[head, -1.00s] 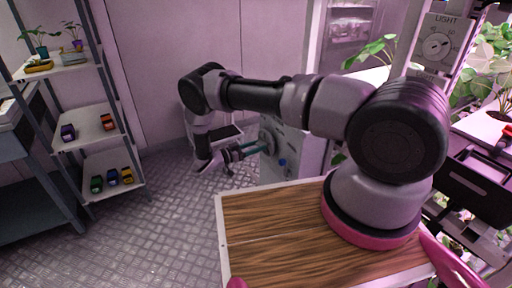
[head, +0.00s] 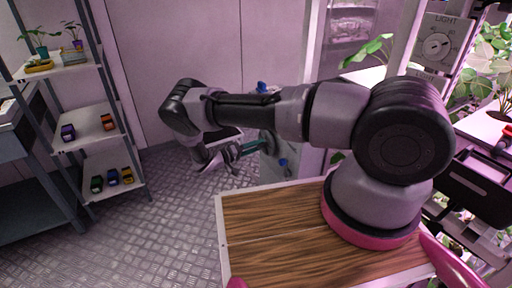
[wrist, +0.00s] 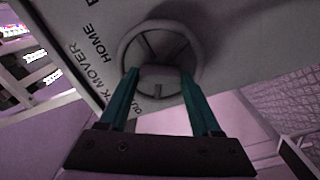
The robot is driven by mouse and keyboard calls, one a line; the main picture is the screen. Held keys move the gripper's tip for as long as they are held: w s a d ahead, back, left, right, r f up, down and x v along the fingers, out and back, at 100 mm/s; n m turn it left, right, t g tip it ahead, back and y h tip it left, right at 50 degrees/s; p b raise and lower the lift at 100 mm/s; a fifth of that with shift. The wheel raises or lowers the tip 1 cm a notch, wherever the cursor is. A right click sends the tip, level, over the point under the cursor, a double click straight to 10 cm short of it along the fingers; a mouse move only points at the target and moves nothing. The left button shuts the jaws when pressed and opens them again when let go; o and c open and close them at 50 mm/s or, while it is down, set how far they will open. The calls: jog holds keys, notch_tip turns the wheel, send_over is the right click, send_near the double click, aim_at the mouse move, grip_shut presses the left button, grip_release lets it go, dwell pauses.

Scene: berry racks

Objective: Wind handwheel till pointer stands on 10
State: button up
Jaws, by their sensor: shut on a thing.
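The handwheel (wrist: 160,30) is a grey spoked wheel on the face of a pale cabinet (wrist: 225,35). In the wrist view, the two teal fingers of my gripper (wrist: 158,78) reach the near part of its rim, one on either side of a grey piece there, and are shut on it. In the head view my gripper (head: 255,147) points right at the cabinet, and the wheel is mostly hidden. The cabinet face carries lettering including "HOME" and "MOVER", partly cut off. I cannot make out the pointer or a 10 mark.
A grey rack (head: 100,165) with toy-like cars and potted plants stands at the left. A wood-topped surface (head: 270,235) lies below my arm. A dial panel marked "LIGHT" (head: 437,45) is at the upper right. The metal floor at left centre is clear.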

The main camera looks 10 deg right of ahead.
jog(key=n, duration=1.1)
jog(key=shift+a, duration=0.1)
jog(key=n, duration=0.5)
jog(key=shift+n, duration=0.3)
jog(key=shift+f+n, duration=0.1)
jog(key=shift+n, duration=2.1)
jog(key=o, duration=1.4)
